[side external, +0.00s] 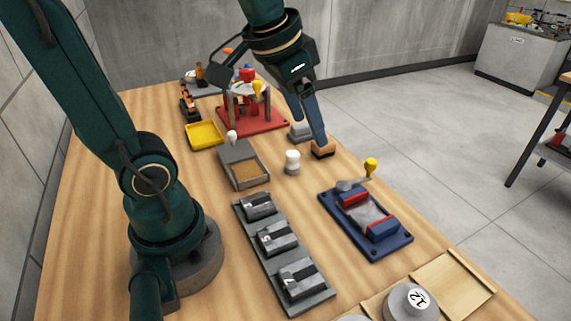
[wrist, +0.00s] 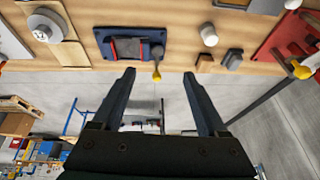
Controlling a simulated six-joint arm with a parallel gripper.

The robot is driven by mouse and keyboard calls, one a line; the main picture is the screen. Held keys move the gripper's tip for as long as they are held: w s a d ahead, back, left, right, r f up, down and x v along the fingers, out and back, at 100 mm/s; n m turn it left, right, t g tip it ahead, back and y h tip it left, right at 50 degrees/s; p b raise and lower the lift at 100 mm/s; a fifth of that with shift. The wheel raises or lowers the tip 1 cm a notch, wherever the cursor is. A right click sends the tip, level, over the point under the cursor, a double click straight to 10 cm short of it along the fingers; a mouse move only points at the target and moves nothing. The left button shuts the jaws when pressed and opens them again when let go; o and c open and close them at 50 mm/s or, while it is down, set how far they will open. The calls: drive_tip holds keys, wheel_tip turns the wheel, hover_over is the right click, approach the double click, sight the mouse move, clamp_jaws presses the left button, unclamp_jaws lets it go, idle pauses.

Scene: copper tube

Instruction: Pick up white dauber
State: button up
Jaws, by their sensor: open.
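A small white cylinder with a rounded top (side external: 292,161), which looks like the dauber, stands upright on the wooden table, right of the grey tray. It also shows at the top of the wrist view (wrist: 208,33). Another small white knob (side external: 232,137) shows at the back of the grey tray; I cannot tell what it belongs to. My gripper (side external: 318,138) is over the far right side of the table, right of the white cylinder and apart from it. In the wrist view its two fingers (wrist: 158,76) are spread with nothing between them.
A brown-topped block (side external: 323,150) appears close below my fingertips. A blue fixture with a yellow-knobbed lever (side external: 370,168) stands at the right table edge. A grey tray (side external: 266,182), yellow tray (side external: 204,135), red stand (side external: 278,125) and grey block rack (side external: 300,308) surround the cylinder.

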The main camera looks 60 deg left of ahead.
sight(293, 153)
drive_tip(key=w+a+f+n+g, duration=0.1)
drive_tip(key=a+f, duration=0.3)
drive_tip(key=w+a+f+n+g, duration=0.1)
drive_tip(key=w+a+f+g, duration=0.1)
drive_tip(key=a+f, duration=0.2)
drive_tip(key=w+a+f+n+g, duration=0.1)
drive_tip(key=a+f, duration=0.3)
drive_tip(key=a, duration=0.1)
drive_tip(key=shift+w+f+g+h, duration=0.1)
drive_tip(key=shift+w+g+h, duration=0.2)
drive_tip(key=shift+w+h, duration=0.1)
drive_tip(key=shift+f, duration=2.3)
clamp_jaws()
